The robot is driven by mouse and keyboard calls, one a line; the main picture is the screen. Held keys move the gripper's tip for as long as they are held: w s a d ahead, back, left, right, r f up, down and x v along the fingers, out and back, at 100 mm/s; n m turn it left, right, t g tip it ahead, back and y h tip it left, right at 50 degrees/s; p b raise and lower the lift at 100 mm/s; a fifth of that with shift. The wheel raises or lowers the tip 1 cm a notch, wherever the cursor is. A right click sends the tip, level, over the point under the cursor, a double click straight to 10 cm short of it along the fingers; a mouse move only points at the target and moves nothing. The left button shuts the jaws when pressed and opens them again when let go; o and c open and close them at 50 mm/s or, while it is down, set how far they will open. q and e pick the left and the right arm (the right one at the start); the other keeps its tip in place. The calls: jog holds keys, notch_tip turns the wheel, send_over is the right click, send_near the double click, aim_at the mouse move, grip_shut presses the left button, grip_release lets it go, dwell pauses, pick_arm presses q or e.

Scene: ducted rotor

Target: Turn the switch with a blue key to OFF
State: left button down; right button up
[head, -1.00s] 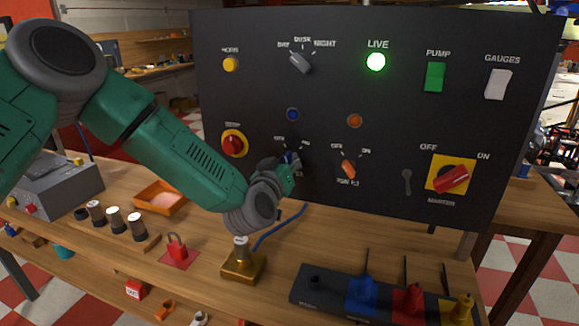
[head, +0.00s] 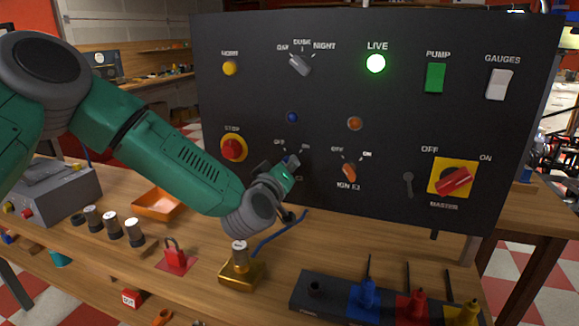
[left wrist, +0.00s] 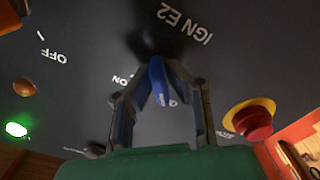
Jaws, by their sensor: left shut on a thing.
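A black control panel (head: 330,110) stands on the wooden bench. Its lower left switch with a blue key (left wrist: 158,82) has OFF and ON labels above it in the head view. My left gripper (left wrist: 163,75) is shut on the blue key, one finger on each side; it also shows at the panel in the head view (head: 290,162). The key's near end lies toward lettering partly hidden between the fingers, apart from the ON label; its exact angle is hard to tell. In the head view my gripper mostly hides the key. My right gripper is not in view.
A red stop button (head: 233,149) is left of the key switch and an orange key switch (head: 349,172) is right. A blue lamp (head: 292,117) sits above. A brass padlock-like block (head: 242,270), red padlock (head: 175,258) and plug strip (head: 320,295) are on the bench.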

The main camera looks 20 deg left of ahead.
pick_arm(q)
jog(key=shift+f, duration=0.15)
jog(key=c, duration=1.6)
grip_release()
jog(key=shift+a, duration=0.1)
jog(key=s, duration=1.2)
jog(key=shift+a, duration=0.25)
